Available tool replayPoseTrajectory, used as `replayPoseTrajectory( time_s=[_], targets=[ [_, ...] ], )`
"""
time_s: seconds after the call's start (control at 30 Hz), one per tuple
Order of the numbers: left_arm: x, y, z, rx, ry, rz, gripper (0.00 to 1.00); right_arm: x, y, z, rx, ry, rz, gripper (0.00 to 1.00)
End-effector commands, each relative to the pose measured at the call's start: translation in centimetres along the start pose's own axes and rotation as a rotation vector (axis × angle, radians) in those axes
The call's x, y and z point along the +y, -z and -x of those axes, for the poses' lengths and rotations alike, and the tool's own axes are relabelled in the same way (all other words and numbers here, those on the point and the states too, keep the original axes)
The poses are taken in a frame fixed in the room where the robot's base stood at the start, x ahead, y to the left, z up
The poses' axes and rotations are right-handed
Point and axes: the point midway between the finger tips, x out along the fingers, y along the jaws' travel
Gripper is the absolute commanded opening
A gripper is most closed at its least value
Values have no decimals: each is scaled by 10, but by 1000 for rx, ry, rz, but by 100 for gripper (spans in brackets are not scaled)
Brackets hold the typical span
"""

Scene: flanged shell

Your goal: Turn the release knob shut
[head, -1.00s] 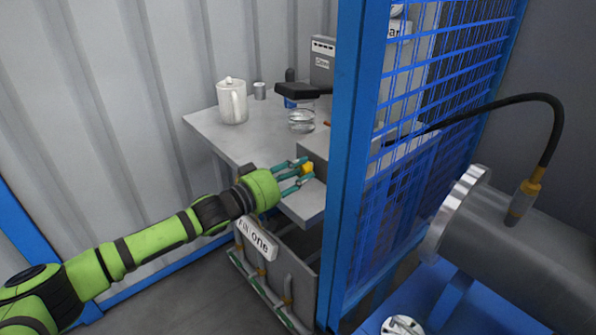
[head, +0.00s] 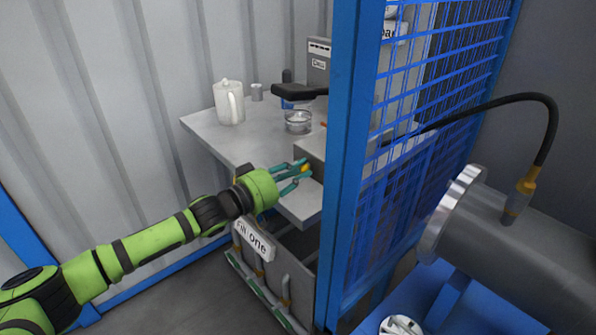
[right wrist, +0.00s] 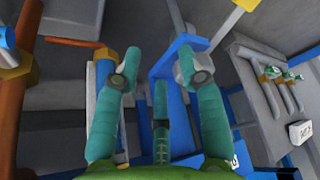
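The yellow release knob (head: 305,169) sits at the front of a grey block on the bench and is partly hidden by my left gripper (head: 303,172). Teal fingers of the left gripper are closed in around the knob, their tips on either side of it. My right gripper (right wrist: 156,82) shows only in the right wrist view. Its teal fingers are spread apart with nothing between them. The right arm is out of the head view.
A blue post and mesh fence (head: 350,150) stand just right of the left gripper. A white pitcher (head: 229,103) and a glass jar (head: 298,121) stand on the bench (head: 205,125). A grey flanged shell (head: 510,235) with a black cable is at the right.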

Motion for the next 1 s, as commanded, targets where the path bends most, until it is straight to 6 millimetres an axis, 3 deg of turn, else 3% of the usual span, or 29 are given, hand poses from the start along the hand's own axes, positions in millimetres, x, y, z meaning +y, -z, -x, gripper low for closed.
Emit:
replayPoseTrajectory(
  time_s=[0.03,0.1,0.57,0.73,1.0],
  targets=[
    [-14,10,4,13,36,-8,45,0,0,0,0,0,0,40],
    [-15,9,4,11,37,-7,65,0,0,0,1,0,0,40],
    [-11,4,6,5,27,-2,65,0,2,0,4,0,1,40],
    [-11,3,27,4,28,-2,65,0,1,0,3,0,0,40],
    [-10,4,85,4,32,-3,65,0,0,0,1,0,0,40]
  ],
)
